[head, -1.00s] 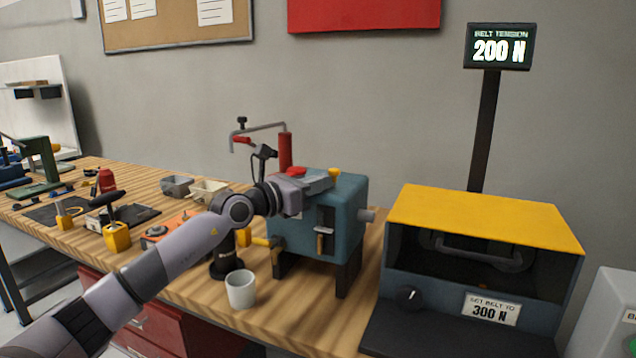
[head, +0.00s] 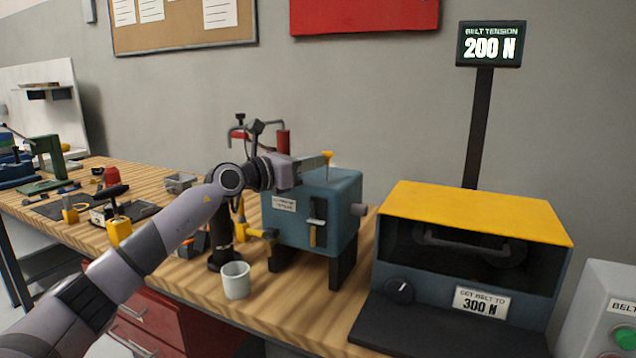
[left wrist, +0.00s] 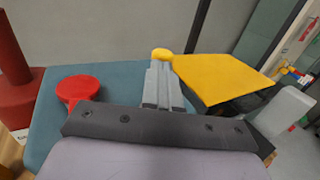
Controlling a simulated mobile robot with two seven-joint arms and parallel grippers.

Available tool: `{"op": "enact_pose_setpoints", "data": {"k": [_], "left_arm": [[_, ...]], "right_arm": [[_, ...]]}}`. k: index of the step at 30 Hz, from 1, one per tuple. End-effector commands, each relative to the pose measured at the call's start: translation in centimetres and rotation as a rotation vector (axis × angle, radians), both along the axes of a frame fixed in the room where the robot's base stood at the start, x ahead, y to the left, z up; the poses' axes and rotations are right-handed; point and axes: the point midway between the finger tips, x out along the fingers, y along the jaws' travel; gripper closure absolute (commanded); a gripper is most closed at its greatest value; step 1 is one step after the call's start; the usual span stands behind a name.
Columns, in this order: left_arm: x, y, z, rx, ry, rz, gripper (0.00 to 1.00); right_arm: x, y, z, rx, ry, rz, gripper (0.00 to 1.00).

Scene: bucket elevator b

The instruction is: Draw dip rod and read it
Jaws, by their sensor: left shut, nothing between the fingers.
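The blue-green gear housing (head: 345,215) stands on legs on the bench, with a small sight window on its front. A yellow knob (head: 327,156), apparently the dip rod's head, shows at the top of the housing. It also shows in the left wrist view (left wrist: 161,54), just beyond the fingertips. My left gripper (head: 312,163) reaches in from the left above the housing. In the left wrist view its fingers (left wrist: 161,80) are together, pointing at the knob. Whether they touch it I cannot tell. No rod markings are readable. My right gripper is out of view.
A red cap (left wrist: 77,88) sits on the housing beside my fingers. A white cup (head: 236,281) stands before it. To the right is a yellow-topped belt unit (head: 480,212) with a display (head: 489,46) reading 200 N and a plate reading 300 N.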

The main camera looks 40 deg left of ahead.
Motion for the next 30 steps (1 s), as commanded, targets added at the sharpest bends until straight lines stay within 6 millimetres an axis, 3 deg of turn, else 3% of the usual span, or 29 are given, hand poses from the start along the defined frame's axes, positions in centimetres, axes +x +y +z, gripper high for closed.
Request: {"op": "enact_pose_setpoints", "data": {"k": [3,13,15,30], "left_arm": [[-0.2,0.8,2.7,-0.001,-0.007,-0.001,1.0],[-0.1,0.7,6.6,0.0,-0.004,-0.002,1.0],[-0.1,0.7,5.9,-0.001,-0.003,-0.003,1.0],[-0.1,0.7,5.9,-0.001,-0.003,-0.002,1.0]], "right_arm": [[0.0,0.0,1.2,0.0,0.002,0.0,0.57],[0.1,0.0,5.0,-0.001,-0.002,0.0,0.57],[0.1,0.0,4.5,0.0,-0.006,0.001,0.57],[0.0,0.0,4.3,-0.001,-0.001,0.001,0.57]]}}
